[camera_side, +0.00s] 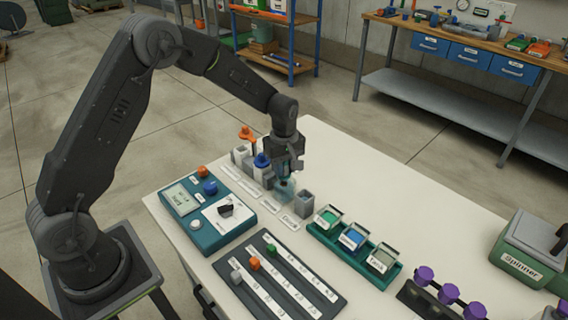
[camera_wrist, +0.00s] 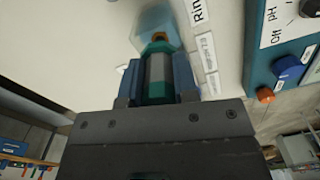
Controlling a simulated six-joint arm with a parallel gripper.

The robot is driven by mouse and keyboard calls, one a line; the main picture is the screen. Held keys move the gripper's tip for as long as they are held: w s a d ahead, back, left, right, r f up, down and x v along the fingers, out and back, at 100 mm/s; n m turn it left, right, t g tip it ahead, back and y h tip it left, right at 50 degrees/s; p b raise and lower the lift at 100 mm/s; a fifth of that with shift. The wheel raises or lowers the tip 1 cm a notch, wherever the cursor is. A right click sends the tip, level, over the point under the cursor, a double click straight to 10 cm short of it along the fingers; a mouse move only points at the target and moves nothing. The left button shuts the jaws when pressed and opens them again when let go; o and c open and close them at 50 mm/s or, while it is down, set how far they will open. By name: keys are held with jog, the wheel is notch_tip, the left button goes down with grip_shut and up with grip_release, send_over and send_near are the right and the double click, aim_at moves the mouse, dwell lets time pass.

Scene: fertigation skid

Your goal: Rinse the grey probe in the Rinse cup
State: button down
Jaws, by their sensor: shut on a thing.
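My gripper (camera_side: 286,174) is low over the table, pointing down. In the wrist view my gripper (camera_wrist: 157,84) is shut on the probe (camera_wrist: 158,72), a grey body with teal ends and an orange tip. The Rinse cup (camera_wrist: 152,22) is translucent pale blue, with a partly cut-off "Rin" label beside it. The probe's tip overlaps the cup in the wrist view. In the side view the cup (camera_side: 287,191) shows faintly below my gripper. How deep the tip sits in it I cannot tell.
A grey square holder (camera_side: 305,203) stands just right of the cup, near the Dock label. Blue-topped (camera_side: 262,161) and orange-topped (camera_side: 246,133) items stand left of my gripper. A teal meter box (camera_side: 230,235) and a green jar tray (camera_side: 340,256) lie nearer. The right rear tabletop is clear.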

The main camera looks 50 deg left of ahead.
jog(key=shift+f, duration=0.3)
jog(key=shift+r, duration=0.1)
jog(key=shift+r, duration=0.7)
jog(key=shift+f, duration=0.8)
jog(key=shift+r, duration=0.15)
jog(key=shift+r, duration=0.65)
